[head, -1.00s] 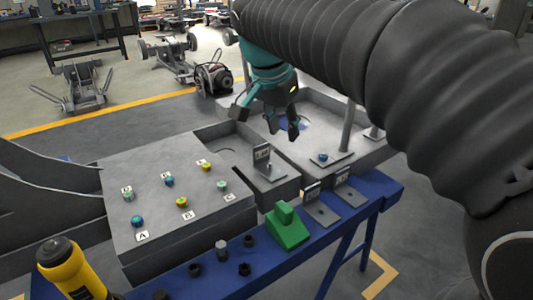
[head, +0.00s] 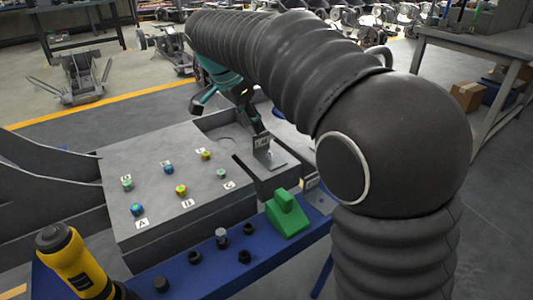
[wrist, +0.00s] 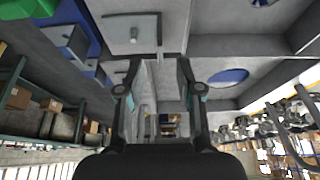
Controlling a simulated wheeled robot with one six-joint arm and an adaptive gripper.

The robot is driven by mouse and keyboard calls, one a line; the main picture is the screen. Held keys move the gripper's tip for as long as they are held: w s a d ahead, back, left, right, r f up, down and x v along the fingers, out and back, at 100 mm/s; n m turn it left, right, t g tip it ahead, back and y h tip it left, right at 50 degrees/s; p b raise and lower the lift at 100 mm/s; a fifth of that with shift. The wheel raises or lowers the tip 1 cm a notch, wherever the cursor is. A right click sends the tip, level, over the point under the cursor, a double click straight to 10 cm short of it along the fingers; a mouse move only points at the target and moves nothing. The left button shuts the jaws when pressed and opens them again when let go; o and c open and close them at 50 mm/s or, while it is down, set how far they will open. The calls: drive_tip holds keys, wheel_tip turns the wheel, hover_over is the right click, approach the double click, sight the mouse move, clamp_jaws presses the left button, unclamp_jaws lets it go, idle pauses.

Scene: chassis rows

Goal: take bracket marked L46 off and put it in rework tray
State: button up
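A grey L-shaped bracket (head: 270,158) with an upright labelled tab stands on the grey fixture in the head view. Its label is too small to read surely. My gripper (head: 258,127) is just above and behind this tab. In the wrist view my gripper (wrist: 159,80) has its two fingers apart, and I cannot tell whether the tab is between them. A grey bin with a blue disc (wrist: 228,76) on its floor shows right of the fingers in the wrist view; in the head view my arm hides most of it. I cannot tell whether it is the rework tray.
A grey panel (head: 150,215) with several coloured bolts and letter tags lies left of the bracket. A green block (head: 287,215) and several dark sockets stand on the blue rail (head: 205,275). A yellow-black driver (head: 72,262) is at front left. My arm covers the right.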

sight(261, 135)
drive_tip(key=shift+x, duration=3)
drive_tip(key=shift+w+d+r, duration=0.1)
drive_tip(key=shift+w+d, duration=0.1)
clamp_jaws()
